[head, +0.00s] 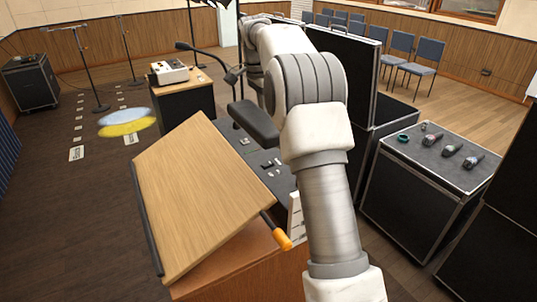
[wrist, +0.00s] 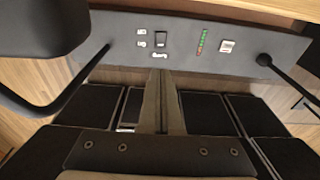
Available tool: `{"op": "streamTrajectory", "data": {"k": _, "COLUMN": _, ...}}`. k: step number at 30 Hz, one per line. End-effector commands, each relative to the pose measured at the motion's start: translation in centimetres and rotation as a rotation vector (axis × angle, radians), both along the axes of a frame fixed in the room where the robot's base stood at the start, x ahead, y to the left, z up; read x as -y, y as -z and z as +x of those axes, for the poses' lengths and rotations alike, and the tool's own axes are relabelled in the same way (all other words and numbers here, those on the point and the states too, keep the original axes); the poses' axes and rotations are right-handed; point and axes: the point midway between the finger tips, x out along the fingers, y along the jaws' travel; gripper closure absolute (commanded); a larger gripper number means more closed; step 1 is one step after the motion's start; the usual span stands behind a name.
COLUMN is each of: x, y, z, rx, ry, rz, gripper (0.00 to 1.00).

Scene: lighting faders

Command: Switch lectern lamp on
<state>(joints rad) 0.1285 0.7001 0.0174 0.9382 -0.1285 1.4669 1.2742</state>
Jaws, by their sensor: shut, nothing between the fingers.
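The lectern (head: 200,190) has a slanted wooden top and stands in front of me. Behind the top is a dark control panel (wrist: 110,28), partly hidden by my arm in the head view. The wrist view shows a black rocker switch (wrist: 160,40) with small white labels, a coloured indicator strip (wrist: 202,40) and a white-framed button (wrist: 227,46). A black lamp head (head: 252,122) on a bent neck hangs over the panel; no glow shows on it. My gripper (wrist: 164,74) is shut and empty, its tips just below the rocker switch in the picture. Contact cannot be told.
The lamp's neck and a thin black stem (wrist: 285,78) rise at either side of the panel. An orange-ended handle (head: 282,239) sticks out of the lectern. A black case (head: 430,165) with microphones stands right. Blue and yellow light pools (head: 126,122) lie on the floor.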

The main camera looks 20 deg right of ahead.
Motion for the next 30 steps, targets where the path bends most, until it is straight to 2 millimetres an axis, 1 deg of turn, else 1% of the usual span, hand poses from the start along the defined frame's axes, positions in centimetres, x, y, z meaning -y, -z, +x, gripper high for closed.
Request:
{"op": "streamTrajectory", "data": {"k": 5, "x": 0.0, "y": 0.4, "z": 0.0, "rx": -0.001, "ry": 0.0, "rz": 0.001, "gripper": 1.0}}
{"op": "streamTrajectory", "data": {"k": 8, "x": 0.2, "y": 1.5, "z": 0.0, "rx": -0.003, "ry": -0.001, "rz": 0.0, "gripper": 1.0}}
{"op": "streamTrajectory", "data": {"k": 11, "x": 0.3, "y": 3.2, "z": 0.0, "rx": -0.004, "ry": 0.0, "rz": 0.001, "gripper": 1.0}}
{"op": "streamTrajectory", "data": {"k": 21, "x": 1.2, "y": 10.3, "z": 0.1, "rx": -0.004, "ry": -0.001, "rz": 0.001, "gripper": 1.0}}
{"op": "streamTrajectory", "data": {"k": 27, "x": 1.6, "y": 12.9, "z": 0.2, "rx": -0.003, "ry": 0.0, "rz": 0.001, "gripper": 1.0}}
{"op": "streamTrajectory", "data": {"k": 30, "x": 1.6, "y": 13.6, "z": 0.3, "rx": 0.0, "ry": -0.001, "rz": 0.001, "gripper": 1.0}}
